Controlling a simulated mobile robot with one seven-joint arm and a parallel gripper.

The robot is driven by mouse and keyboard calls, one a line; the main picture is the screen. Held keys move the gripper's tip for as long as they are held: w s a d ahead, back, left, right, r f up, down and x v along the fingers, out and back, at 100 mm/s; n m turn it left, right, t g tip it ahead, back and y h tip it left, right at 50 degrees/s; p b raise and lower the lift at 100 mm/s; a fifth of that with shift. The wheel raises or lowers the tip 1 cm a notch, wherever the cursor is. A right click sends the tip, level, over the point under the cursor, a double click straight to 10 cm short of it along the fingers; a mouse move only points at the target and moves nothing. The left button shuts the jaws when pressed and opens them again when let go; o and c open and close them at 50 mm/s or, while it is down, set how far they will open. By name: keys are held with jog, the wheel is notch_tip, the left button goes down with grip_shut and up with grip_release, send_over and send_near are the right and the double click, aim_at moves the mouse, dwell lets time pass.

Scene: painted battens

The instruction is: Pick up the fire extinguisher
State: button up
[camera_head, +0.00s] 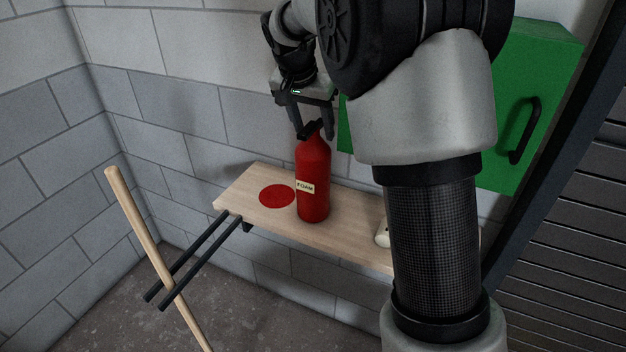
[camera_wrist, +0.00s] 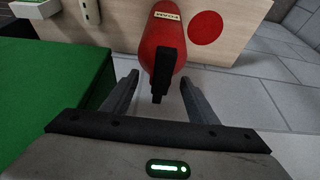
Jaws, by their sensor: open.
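A red fire extinguisher (camera_head: 314,180) with a FOAM label and a black top stands upright on a wooden shelf (camera_head: 350,232). It also shows in the wrist view (camera_wrist: 168,35), with its black handle (camera_wrist: 161,75) pointing toward the camera. My gripper (camera_head: 311,131) is open at the top of the extinguisher. In the wrist view my gripper's fingers (camera_wrist: 158,92) lie to either side of the black handle, with gaps, and nothing is held. A red disc (camera_head: 277,196) is on the shelf left of the extinguisher.
A green cabinet (camera_head: 545,80) with a black handle is on the wall at right. A white object (camera_head: 382,234) on the shelf is partly hidden by my arm. A wooden pole (camera_head: 150,235) leans across two dark bars (camera_head: 195,262) at left.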

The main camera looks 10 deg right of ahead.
grip_shut()
jog(key=shift+s, duration=0.1)
